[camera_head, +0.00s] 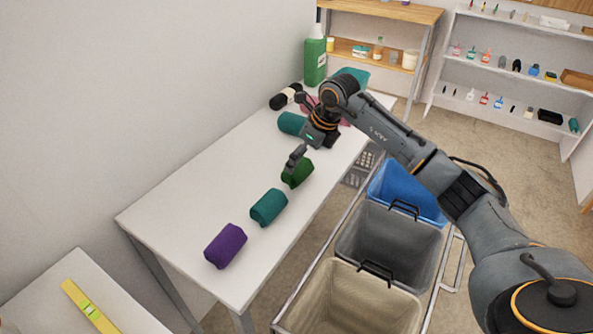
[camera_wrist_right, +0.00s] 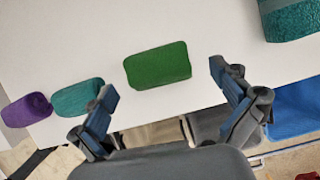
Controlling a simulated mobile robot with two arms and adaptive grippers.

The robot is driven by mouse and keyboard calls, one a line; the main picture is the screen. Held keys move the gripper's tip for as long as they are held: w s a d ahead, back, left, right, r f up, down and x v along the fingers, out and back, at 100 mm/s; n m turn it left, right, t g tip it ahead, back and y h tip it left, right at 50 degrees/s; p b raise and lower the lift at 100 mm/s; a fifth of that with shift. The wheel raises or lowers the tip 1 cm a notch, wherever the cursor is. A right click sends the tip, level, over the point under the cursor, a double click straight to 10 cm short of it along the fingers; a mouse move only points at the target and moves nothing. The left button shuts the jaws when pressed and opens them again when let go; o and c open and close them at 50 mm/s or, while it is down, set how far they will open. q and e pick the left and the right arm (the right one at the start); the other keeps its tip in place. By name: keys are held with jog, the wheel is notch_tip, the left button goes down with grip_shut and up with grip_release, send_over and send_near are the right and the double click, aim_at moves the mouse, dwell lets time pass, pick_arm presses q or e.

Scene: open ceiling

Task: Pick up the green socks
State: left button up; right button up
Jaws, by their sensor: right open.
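The green socks (camera_head: 298,174) are a dark green roll lying on the white table, between a teal roll nearer to me and another teal roll farther back. In the right wrist view the green socks (camera_wrist_right: 158,66) lie ahead of the fingertips, between them from side to side. My right gripper (camera_head: 294,158) is over the table at the green socks and hides part of them in the head view. In the right wrist view my right gripper (camera_wrist_right: 164,84) is open with nothing between its fingers. My left gripper is not in view.
A purple roll (camera_head: 226,246) and a teal roll (camera_head: 269,207) lie nearer on the table (camera_head: 180,208). Another teal roll (camera_head: 291,123), a dark bottle (camera_head: 285,97) and a green bottle (camera_head: 315,62) are farther back. Blue (camera_head: 400,186), grey (camera_head: 365,235) and beige (camera_head: 345,300) bins stand right of the table.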

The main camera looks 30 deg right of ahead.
jog(key=x, duration=0.4)
jog(key=shift+a+f+p, duration=0.25)
jog(key=shift+f+p, duration=0.05)
jog(key=shift+f, duration=0.05)
jog(key=c, duration=1)
jog(key=shift+r, duration=0.1)
jog(key=shift+c, duration=0.2)
